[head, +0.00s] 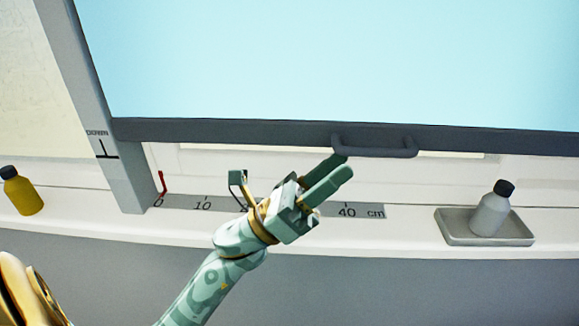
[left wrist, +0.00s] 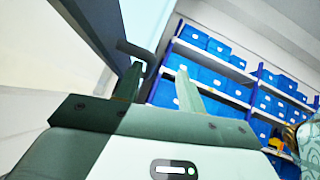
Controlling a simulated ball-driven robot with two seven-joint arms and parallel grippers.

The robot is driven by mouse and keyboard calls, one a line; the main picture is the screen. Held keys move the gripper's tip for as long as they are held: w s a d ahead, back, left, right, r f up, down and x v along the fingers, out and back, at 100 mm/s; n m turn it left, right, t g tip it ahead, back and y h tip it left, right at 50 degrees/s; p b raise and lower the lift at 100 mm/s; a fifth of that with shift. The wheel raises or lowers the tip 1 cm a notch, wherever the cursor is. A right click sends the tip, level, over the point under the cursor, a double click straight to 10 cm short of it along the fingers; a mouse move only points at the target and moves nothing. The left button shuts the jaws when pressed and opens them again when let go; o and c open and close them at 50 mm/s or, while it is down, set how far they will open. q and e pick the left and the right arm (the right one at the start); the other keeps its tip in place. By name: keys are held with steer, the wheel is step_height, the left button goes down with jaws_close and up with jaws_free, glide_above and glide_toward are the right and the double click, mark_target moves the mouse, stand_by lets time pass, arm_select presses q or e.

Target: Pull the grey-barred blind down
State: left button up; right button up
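The blind (head: 330,60) is a large light-blue sheet with a dark grey bar (head: 220,131) along its lower edge. A grey handle (head: 375,148) sticks out from the bar, and it also shows in the left wrist view (left wrist: 136,50). My left gripper (head: 344,165) is open and empty, its fingertips just below the handle's left end in the head view. In the left wrist view its fingers (left wrist: 160,78) stand apart, the left fingertip close to the handle; I cannot tell whether they touch. My right gripper is in neither view.
A grey post (head: 100,130) with a black mark stands at the left. A centimetre scale (head: 370,211) lies along the white sill, partly behind my arm. A yellow bottle (head: 22,192) stands left; a grey bottle (head: 491,210) stands on a tray (head: 455,232) at right.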

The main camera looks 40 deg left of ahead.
arm_select(q)
steer(key=s+a, duration=0.4)
steer(key=a, duration=0.1)
steer(key=shift+s+r, duration=0.2)
steer(key=shift+s, duration=0.05)
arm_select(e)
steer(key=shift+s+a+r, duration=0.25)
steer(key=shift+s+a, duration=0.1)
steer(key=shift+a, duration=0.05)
arm_select(q)
steer(key=shift+d, duration=0.1)
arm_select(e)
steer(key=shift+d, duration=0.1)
